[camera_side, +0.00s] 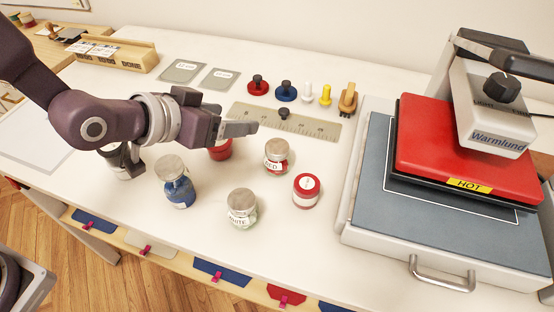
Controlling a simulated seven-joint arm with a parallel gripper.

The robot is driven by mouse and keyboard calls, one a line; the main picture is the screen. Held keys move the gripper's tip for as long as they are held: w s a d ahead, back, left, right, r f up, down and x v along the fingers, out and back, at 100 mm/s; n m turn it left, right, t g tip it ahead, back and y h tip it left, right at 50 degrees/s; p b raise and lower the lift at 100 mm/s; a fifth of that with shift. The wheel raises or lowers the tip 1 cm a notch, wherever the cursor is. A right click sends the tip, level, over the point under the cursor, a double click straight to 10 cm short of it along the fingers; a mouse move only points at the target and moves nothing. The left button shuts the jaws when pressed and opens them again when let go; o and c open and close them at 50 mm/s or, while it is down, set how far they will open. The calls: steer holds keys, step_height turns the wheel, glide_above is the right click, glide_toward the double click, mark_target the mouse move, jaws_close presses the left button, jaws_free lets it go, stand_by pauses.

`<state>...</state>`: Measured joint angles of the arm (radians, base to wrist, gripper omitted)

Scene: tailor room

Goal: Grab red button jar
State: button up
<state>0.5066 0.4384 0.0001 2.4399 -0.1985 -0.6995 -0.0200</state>
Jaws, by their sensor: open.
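A glass jar with a metal lid, red contents and a label reading "RED" (277,160) stands upright on the white table, right of the middle group. My gripper (242,129) is open and empty, pointing right, to the left of this jar and apart from it in the picture. Its height above the table is hard to tell. A red container (219,152) stands below the gripper, its upper part hidden by it.
A blue jar (175,182) and a "WHITE" jar (241,208) stand in front. A ruler plate (315,128) with a dark knob lies behind the jars. A heat press (460,150) marked "HOT" fills the right side. The table's front edge is near.

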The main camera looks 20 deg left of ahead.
mark_target(271, 151)
steer(key=shift+m+t+h, duration=0.5)
steer(key=shift+m+t, duration=0.2)
steer(key=shift+m, duration=0.1)
steer(key=w+d+f, duration=0.1)
steer(key=d+f, duration=0.1)
steer(key=f, duration=0.1)
steer(key=w+d+f, duration=0.2)
steer(key=d+f, duration=0.1)
steer(key=f, duration=0.1)
steer(key=w+d+f, duration=0.2)
steer(key=f, duration=0.2)
steer(key=shift+w+d, duration=0.2)
steer(key=shift+d, duration=0.05)
steer(key=shift+r, duration=0.1)
jaws_close()
